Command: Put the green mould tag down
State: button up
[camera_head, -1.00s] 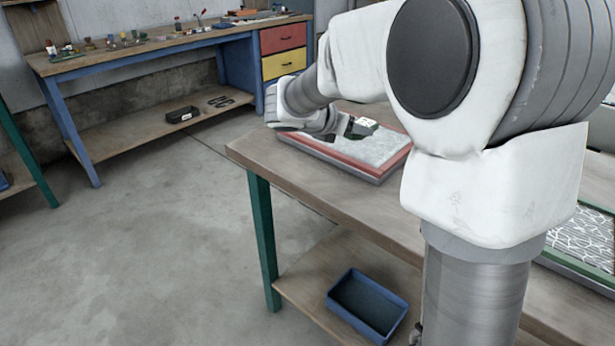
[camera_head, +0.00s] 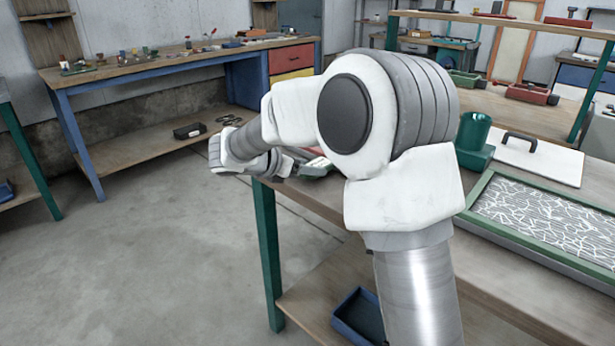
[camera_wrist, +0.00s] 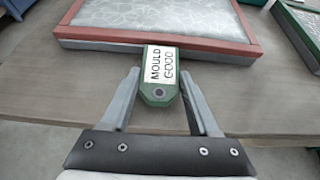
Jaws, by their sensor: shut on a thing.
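The green mould tag (camera_wrist: 160,94) has a white label reading "MOULD GOOD" and a round hole at its near end. My gripper (camera_wrist: 160,78) is shut on the tag in the wrist view, with one finger along each side. The far end of the tag reaches the edge of a red-framed mould (camera_wrist: 154,42), which holds pale fibre. I cannot tell whether the tag touches the frame or the wooden table (camera_wrist: 60,95). In the head view my arm hides most of the red mould, and the gripper (camera_head: 305,158) shows only partly near the table's left end.
A green-framed mould (camera_head: 480,225) with white fibre strands lies on the table at right. A blue tray (camera_head: 358,318) sits on the lower shelf.

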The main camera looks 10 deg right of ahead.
jog(key=shift+f, duration=0.6)
jog(key=shift+f, duration=0.15)
jog(key=o, duration=1.3)
jog(key=shift+o, duration=0.2)
